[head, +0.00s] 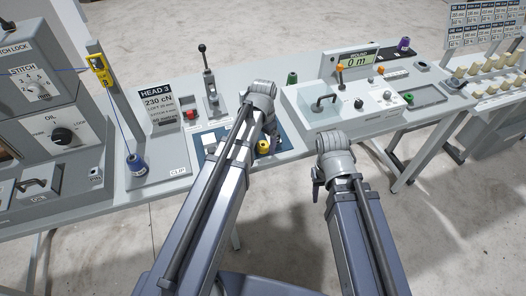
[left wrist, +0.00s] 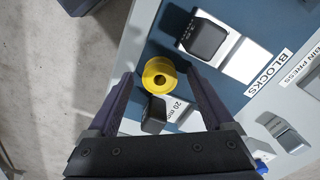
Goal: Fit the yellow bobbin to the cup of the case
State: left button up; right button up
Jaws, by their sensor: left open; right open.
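The yellow bobbin (left wrist: 160,75) stands on a blue mat, its round top with a central hole facing my left wrist camera. It also shows, partly hidden by my left arm, in the head view (head: 264,147). My left gripper (left wrist: 160,70) is open, with one finger on each side of the bobbin in the picture; I cannot tell whether they touch it. In the head view my left gripper (head: 270,132) is over the mat. My right gripper (head: 318,187) is open and empty in front of the table edge. I cannot pick out the case's cup with certainty.
Dark blocks (left wrist: 203,38) sit on light plates close to the bobbin. A blue spool (head: 136,163) stands to the left. A grey housing with a handle (head: 340,106) stands to the right, and a lever (head: 203,62) rises behind my left arm. Bare floor lies in front.

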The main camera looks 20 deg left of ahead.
pick_arm(q)
jog(key=shift+r, duration=0.1)
grip_shut()
dwell(0.6)
notch_tip(320, 180, up, 8)
jog(key=p, duration=0.8)
dwell(0.4)
jog(key=shift+d, duration=0.15)
